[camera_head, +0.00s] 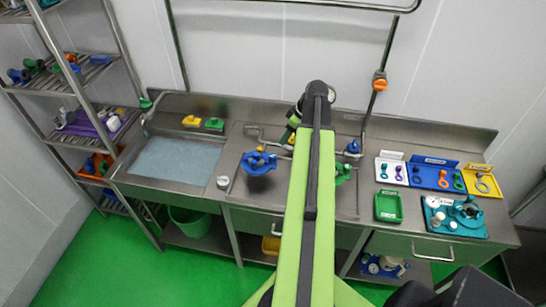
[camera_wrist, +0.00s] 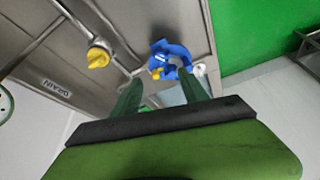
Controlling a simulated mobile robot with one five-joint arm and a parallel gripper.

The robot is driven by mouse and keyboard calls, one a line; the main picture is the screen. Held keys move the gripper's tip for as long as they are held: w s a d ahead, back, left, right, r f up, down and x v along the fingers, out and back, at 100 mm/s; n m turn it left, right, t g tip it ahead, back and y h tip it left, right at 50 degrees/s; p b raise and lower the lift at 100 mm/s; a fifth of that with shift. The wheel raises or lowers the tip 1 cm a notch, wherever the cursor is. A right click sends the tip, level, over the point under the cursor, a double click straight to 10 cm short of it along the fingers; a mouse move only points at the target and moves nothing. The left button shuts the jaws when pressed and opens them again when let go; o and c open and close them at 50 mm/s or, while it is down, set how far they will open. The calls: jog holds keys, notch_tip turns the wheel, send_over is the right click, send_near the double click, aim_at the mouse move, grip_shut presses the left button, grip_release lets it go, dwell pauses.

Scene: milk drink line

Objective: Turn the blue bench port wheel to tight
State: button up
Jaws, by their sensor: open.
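The blue wheel (camera_head: 259,163) sits over the bench on the left of my arm, below a small yellow part. In the wrist view the blue wheel (camera_wrist: 163,50) is just beyond my fingertips, with a yellow piece near its lower edge. My gripper (camera_wrist: 160,82) is open, with one green finger on each side and nothing seen between them but bench and part of the wheel's fitting. In the head view my gripper (camera_head: 288,138) is small and partly hidden by my arm, to the upper right of the wheel. I cannot tell whether a finger touches the wheel.
A yellow knob (camera_wrist: 97,57) on a pipe stands beside the wheel, near a DRAIN label (camera_wrist: 56,88). A green wheel (camera_head: 342,173) is right of my arm. A sink (camera_head: 178,161) lies left. Trays, a green bin (camera_head: 389,206) and a teal tray (camera_head: 468,233) fill the right bench.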

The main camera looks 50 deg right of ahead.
aim_at(273, 156)
jog(key=b+x, duration=1.2)
jog(key=x, duration=0.3)
